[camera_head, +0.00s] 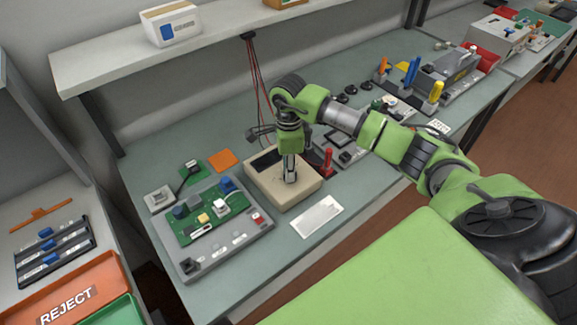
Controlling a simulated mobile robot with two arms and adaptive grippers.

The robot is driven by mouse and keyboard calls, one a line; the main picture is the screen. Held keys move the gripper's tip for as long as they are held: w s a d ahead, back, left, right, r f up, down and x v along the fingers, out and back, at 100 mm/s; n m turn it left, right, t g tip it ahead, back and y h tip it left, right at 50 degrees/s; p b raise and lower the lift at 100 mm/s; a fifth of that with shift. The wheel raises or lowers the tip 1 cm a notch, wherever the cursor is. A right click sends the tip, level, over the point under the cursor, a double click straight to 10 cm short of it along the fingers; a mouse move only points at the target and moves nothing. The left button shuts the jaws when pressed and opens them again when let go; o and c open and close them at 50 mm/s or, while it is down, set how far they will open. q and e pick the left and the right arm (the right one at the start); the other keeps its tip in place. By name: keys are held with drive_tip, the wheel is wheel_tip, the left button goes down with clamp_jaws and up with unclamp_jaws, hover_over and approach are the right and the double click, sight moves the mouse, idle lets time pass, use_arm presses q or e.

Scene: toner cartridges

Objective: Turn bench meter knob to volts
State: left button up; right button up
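The bench meter (297,195) is a beige box with a dark display (264,160) on its top face, standing on the grey-green bench. My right gripper (290,179) points straight down over the right part of the meter's top. Its fingertips are at or just above the face, where they hide the knob. I cannot tell whether the fingers touch or hold the knob, or which setting it points to. My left gripper is not in view.
A grey fixture with a green circuit board (208,217) stands left of the meter. A white card (317,216) lies in front. Red cables (255,85) hang behind my gripper. A grey tool holder (405,92) stands farther right. An orange REJECT bin (70,292) is at lower left.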

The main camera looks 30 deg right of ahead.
drive_tip(key=shift+c, duration=0.9)
clamp_jaws()
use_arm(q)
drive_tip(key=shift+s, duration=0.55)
